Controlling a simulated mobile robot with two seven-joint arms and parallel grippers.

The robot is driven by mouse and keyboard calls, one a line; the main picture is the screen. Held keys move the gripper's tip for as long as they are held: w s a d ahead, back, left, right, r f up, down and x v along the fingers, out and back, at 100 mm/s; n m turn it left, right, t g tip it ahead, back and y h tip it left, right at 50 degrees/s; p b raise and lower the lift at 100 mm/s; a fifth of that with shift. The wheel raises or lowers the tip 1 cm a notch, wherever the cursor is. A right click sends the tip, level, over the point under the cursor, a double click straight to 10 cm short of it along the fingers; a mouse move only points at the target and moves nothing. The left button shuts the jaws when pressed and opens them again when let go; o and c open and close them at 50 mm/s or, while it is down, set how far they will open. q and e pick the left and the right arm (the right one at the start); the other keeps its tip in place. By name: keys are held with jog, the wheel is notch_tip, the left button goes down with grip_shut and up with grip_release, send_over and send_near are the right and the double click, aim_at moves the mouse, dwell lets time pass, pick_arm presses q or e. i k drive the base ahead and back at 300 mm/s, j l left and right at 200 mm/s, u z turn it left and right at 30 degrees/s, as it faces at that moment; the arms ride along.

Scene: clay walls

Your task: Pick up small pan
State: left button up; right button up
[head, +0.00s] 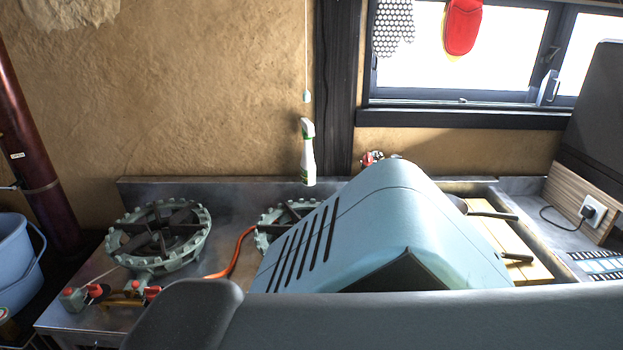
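A dark pan-like item (487,211) shows at the right of the counter in the head view. Its handle points right over a light wooden board (490,236). Most of its body is hidden behind a large pale blue form close to the camera, so I cannot tell its size or whether it is the small pan. A second short dark handle (517,256) shows just in front of it, its other end also hidden. Neither my left nor my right gripper is in view.
A green ring burner (160,236) stands on the metal counter at left, with an orange hose (237,252). A second burner (284,215) is partly hidden. A spray bottle (307,155) is at the back. A plug and cable (588,211) are at right.

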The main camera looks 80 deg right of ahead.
aim_at(461, 204)
jog(key=z, duration=3.5)
jog(key=i+l+u, duration=0.2)
jog(key=l, duration=0.15)
jog(key=l+u, duration=0.15)
jog(key=l, duration=0.25)
